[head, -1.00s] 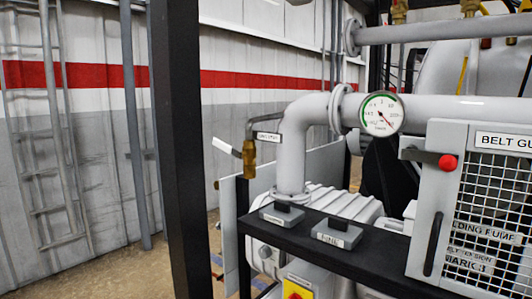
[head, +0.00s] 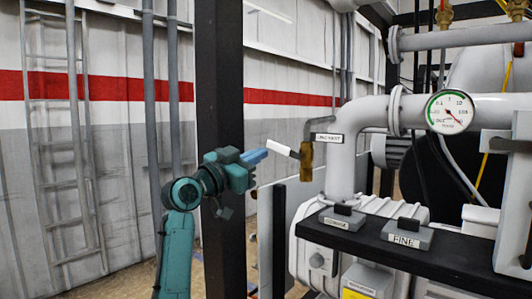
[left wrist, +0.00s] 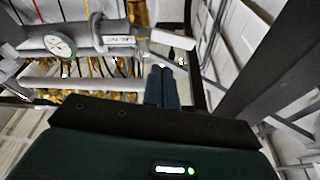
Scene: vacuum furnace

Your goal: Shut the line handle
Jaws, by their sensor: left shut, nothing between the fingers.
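The line handle (head: 281,147) is a white-sleeved lever. It sticks out to the left and slightly up from a brass valve (head: 306,162) on a thin grey pipe, beside a small label plate (head: 326,138). My left gripper (head: 258,155) is shut and empty, its blue fingers just left of the handle's free end. In the left wrist view the shut fingers (left wrist: 161,72) point toward the white handle (left wrist: 172,40), with a small gap seeming to lie between them. The brass valve (left wrist: 138,12) is at the top there. My right gripper is not in view.
A black post (head: 219,90) stands behind my left arm. A pressure gauge (head: 449,111) sits on the thick grey pipe (head: 343,150) to the right. A black shelf (head: 400,260) with label blocks is below right. A grey panel (head: 300,205) stands below the handle.

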